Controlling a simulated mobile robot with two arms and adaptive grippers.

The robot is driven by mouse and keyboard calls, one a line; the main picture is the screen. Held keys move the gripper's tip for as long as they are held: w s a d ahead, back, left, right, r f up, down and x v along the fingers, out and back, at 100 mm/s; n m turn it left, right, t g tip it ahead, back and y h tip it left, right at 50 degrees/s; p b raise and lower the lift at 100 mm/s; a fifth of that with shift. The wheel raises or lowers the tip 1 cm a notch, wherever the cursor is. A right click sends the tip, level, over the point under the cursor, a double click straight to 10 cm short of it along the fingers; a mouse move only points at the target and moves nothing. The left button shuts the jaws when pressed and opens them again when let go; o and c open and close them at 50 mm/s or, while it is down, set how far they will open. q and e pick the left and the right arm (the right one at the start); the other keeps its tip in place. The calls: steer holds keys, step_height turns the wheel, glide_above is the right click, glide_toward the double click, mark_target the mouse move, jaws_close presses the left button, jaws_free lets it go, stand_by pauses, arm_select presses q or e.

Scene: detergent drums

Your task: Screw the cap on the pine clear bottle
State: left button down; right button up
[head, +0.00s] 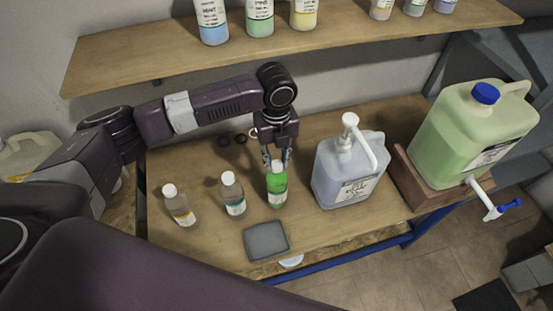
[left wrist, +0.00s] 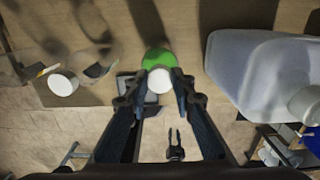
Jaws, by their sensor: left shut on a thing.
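The bottle with bright green liquid (head: 277,188), which I take as the pine one, stands upright on the workbench, right of two other small bottles. Its label is too small to read. In the left wrist view the green bottle (left wrist: 157,60) shows just behind a white cap (left wrist: 159,80). My left gripper (head: 277,163) points down over the bottle's top, its fingers shut on the cap at the neck. I cannot tell how tightly the cap sits.
A bluish jug with a white pump (head: 345,180) stands close right of the green bottle. A green drum (head: 465,135) sits on a wooden stand. A grey tray (head: 266,241) lies in front. Two white-capped bottles (head: 180,208) (head: 233,195) stand left.

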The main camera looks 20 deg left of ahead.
arm_select(q)
steer(key=m, duration=0.5)
steer(key=shift+f, duration=0.1)
steer(key=shift+m, duration=0.4)
steer(key=m, duration=0.4)
steer(key=shift+s, duration=0.1)
steer(key=c, duration=2)
jaws_free()
steer(key=shift+m, duration=0.4)
steer(key=o, duration=0.8)
steer(key=shift+d, duration=0.1)
steer(key=shift+o, duration=0.2)
